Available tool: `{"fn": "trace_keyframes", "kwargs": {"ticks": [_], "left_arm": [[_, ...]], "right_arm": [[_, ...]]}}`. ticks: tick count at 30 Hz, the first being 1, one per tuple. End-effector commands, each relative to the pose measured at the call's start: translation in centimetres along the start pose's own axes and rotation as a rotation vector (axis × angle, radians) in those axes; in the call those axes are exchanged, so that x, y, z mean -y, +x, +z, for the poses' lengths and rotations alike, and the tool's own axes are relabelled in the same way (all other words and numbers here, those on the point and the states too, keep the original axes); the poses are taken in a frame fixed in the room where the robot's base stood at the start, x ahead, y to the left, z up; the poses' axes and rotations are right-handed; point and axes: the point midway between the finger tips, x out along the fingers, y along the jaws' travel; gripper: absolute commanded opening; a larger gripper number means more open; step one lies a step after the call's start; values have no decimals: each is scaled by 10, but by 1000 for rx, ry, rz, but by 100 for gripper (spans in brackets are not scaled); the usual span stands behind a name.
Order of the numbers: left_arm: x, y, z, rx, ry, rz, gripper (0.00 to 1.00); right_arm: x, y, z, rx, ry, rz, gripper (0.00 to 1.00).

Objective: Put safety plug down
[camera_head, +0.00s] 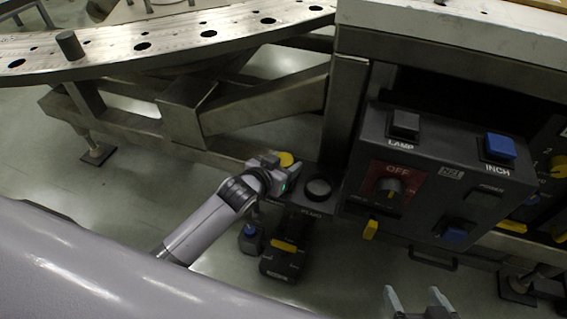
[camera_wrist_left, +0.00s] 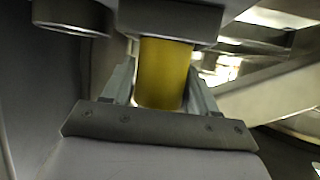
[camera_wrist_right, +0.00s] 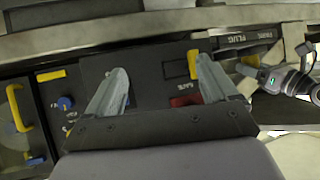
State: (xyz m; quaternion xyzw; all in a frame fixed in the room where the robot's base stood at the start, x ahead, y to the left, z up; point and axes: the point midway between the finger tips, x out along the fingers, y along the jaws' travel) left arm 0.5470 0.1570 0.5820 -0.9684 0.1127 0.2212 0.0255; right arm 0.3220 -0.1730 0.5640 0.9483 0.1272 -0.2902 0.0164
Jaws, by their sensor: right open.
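The safety plug shows as a yellow round top (camera_head: 286,159) in the head view and as a yellow cylinder (camera_wrist_left: 164,75) in the left wrist view. My left gripper (camera_head: 279,177) is at the plug; its two fingers lie on either side of the cylinder. A dark block (camera_wrist_left: 165,18) meets the cylinder's far end; I cannot tell whether it is part of the plug or its seat. A black ring holder (camera_head: 318,188) stands on a small shelf labelled PLUG, just right of the gripper. My right gripper (camera_head: 418,298) is open and empty, below the control box.
The dark control box (camera_head: 440,172) with LAMP and INCH buttons and a red OFF switch is close on the right. Steel frame beams (camera_head: 265,100) run behind the left gripper. A black and yellow device (camera_head: 284,252) is below it. Floor is open at left.

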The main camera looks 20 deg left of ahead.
Motion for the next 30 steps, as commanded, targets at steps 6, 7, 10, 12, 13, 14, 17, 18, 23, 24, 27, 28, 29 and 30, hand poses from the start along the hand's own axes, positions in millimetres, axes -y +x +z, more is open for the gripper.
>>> {"fn": "trace_keyframes", "kwargs": {"ticks": [6, 7, 10, 12, 13, 14, 17, 18, 23, 24, 27, 28, 29, 30], "left_arm": [[0, 0, 0, 1, 0, 0, 82], [0, 0, 0, 1, 0, 0, 82], [0, 0, 0, 1, 0, 0, 82], [0, -2, -3, 0, 0, 0, 82], [0, -3, -4, 0, 0, 0, 82], [0, -5, -4, 1, 0, 0, 82], [0, -16, -4, 2, 0, 0, 82], [0, -22, -4, 3, 0, 0, 82], [0, -52, -4, 3, 0, 0, 82], [0, -60, -4, 3, 1, -1, 82], [0, -79, -4, 3, 1, 0, 82], [0, -84, -4, 3, 1, 0, 82], [0, -89, -4, 3, 0, 0, 82], [0, -95, -4, 3, 0, 0, 82]], "right_arm": [[-1, -1, 3, 6, 0, 2, 86], [-1, -1, 3, 7, 0, 3, 86], [-1, -1, 3, 8, 1, 3, 86], [-2, -2, 2, 9, 1, 4, 86], [-2, -2, 2, 10, 2, 4, 86], [-2, -3, 2, 10, 2, 5, 86], [-3, -5, 0, 14, 5, 8, 86], [-4, -6, 0, 18, 7, 11, 86], [-12, -10, 7, 44, 16, 28, 86], [-14, -12, 8, 49, 18, 31, 86], [-16, -14, 12, 62, 22, 35, 86], [-15, -16, 12, 64, 22, 34, 86], [-15, -17, 12, 65, 22, 34, 86], [-15, -18, 11, 66, 22, 34, 86]]}}
